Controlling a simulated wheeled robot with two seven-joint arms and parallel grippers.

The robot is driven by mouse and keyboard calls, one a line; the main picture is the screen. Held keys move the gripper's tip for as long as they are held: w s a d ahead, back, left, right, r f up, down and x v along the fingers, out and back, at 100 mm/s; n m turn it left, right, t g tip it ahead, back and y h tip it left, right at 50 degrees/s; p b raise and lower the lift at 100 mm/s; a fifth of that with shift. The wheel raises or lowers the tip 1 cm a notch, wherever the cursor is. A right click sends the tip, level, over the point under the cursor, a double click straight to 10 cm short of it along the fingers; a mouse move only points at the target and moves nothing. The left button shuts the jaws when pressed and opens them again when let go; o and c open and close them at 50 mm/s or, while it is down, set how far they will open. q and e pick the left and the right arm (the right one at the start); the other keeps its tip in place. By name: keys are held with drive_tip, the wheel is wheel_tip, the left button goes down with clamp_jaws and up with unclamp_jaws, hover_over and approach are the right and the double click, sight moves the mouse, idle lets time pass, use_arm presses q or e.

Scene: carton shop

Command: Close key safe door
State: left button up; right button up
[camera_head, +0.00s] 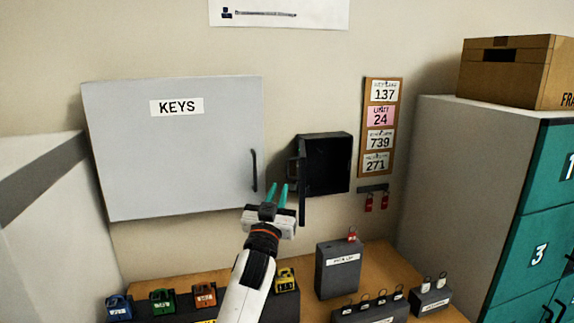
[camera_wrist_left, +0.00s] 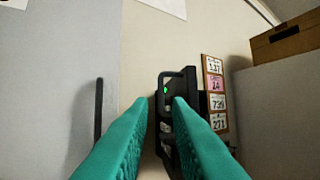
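The black key safe (camera_head: 328,165) is a small box on the wall, right of the big grey KEYS cabinet. Its door (camera_head: 302,180) stands open, swung out from the box's left side and seen nearly edge-on. In the left wrist view the dark safe door (camera_wrist_left: 167,85) shows a bar-like frame and a small green light. My left gripper (camera_head: 278,194) has teal fingers, parted and empty, just left of the door's lower part. In the left wrist view my gripper (camera_wrist_left: 160,103) points toward the door; its right finger hides part of it. Contact cannot be told.
The KEYS cabinet (camera_head: 180,150) is closed, with a dark handle (camera_head: 254,170) near my gripper. A number board (camera_head: 381,127) and red-tagged hooks (camera_head: 372,195) are right of the safe. Below, a wooden bench (camera_head: 385,262) holds coloured padlocks and a grey box (camera_head: 338,270). Teal lockers (camera_head: 530,225) stand right.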

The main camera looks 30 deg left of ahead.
sight(287, 168)
use_arm(q)
drive_tip(key=p+x, duration=0.2)
drive_tip(key=x, duration=0.6)
drive_tip(key=shift+w+r+p, duration=0.1)
drive_tip(key=shift+w+p, duration=0.1)
drive_tip(key=shift+p, duration=0.15)
drive_tip(key=shift+w+a+r, duration=0.15)
drive_tip(key=shift+w+a, duration=0.1)
drive_tip(key=shift+w, duration=0.4)
clamp_jaws()
